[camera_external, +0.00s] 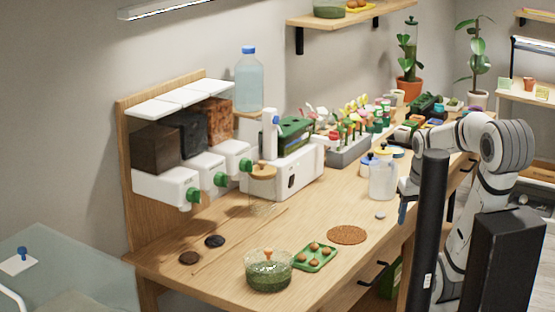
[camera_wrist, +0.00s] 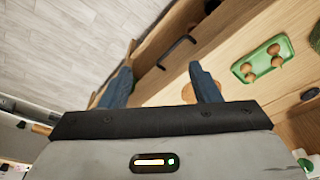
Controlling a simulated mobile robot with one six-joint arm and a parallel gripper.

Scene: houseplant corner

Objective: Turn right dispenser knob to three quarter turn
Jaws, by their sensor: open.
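The dispenser (camera_external: 165,184) is a row of white units with dark and brown bins above, mounted on a wooden back panel at the left of the bench. Three green knobs show on its front. The right knob (camera_external: 245,165) is the farthest along the row, beside a round wooden-topped item. Its exact turn is too small to read. My gripper (camera_external: 402,213) is well to the right of the dispenser, near the bench's front edge. In the wrist view its two blue fingers (camera_wrist: 161,68) are spread apart with nothing between them. The dispenser knobs are not identifiable in that view.
A glass bowl of green contents (camera_external: 268,277) and a green tray (camera_external: 326,256) with brown lumps stand at the front. A round brown mat (camera_external: 347,235) lies behind them. A clear jar (camera_external: 382,182) stands close to my gripper.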

